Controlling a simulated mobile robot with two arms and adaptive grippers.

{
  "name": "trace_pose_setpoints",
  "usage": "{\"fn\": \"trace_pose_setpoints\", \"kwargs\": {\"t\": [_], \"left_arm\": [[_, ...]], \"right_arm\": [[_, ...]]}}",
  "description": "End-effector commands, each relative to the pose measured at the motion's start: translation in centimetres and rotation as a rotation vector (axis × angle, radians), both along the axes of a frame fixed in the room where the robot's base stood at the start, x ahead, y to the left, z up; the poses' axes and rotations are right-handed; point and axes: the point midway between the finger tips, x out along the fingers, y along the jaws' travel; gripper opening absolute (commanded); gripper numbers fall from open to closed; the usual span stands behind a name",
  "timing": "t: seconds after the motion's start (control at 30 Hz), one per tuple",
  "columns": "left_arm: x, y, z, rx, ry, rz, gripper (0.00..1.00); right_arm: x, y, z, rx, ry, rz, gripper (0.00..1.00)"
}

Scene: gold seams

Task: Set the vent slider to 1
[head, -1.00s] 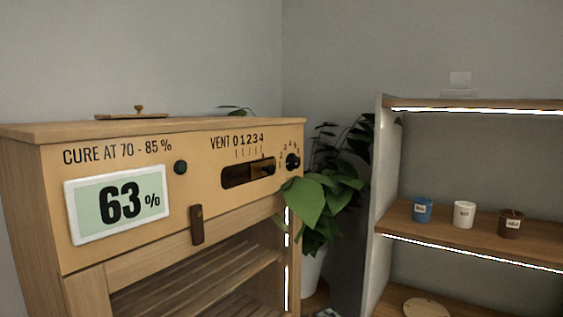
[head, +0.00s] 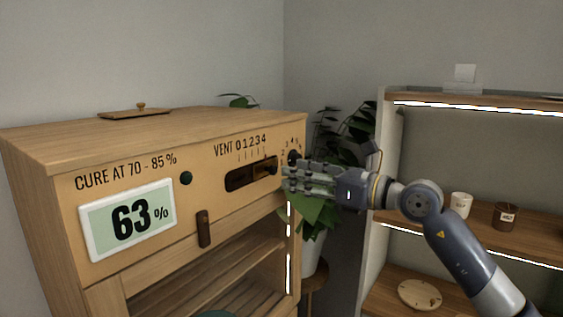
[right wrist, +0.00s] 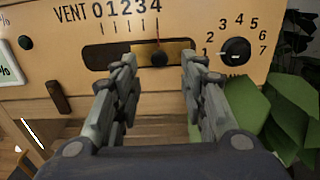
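The vent slider is a dark knob (right wrist: 158,59) on a brass plate in a dark slot (right wrist: 105,57) below the scale "VENT 0 1 2 3 4". My left gripper is not in view.
A numbered dial (right wrist: 236,51) sits right of the slot. The cabinet (head: 190,130) has a display (head: 128,219) reading 63%, a green button (head: 186,178) and a wooden handle (head: 203,229). Plant leaves (head: 318,212) are below my right gripper. A shelf (head: 480,225) with cups stands right.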

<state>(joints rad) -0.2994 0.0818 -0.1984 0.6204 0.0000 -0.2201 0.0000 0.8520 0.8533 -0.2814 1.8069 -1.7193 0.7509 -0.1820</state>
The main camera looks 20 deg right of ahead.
Motion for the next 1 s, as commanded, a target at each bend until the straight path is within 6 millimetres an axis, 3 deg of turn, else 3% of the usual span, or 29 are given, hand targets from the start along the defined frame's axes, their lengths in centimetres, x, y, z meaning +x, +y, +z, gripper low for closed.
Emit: {"fn": "trace_pose_setpoints", "kwargs": {"t": [0.03,0.3,0.67,0.87,1.0], "left_arm": [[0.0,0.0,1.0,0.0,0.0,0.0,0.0],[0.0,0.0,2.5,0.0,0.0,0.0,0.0],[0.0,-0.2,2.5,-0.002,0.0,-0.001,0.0],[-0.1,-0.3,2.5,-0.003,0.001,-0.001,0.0],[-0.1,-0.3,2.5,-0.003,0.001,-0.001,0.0]], "right_arm": [[0.9,0.7,0.6,0.005,0.0,0.002,0.39],[3.7,2.8,0.3,0.003,-0.001,0.0,0.39],[4.1,3.2,0.0,0.001,0.0,0.0,0.39],[4.1,3.2,0.0,0.001,0.0,0.0,0.0],[4.1,3.2,0.0,0.001,0.0,0.0,0.0]]}}
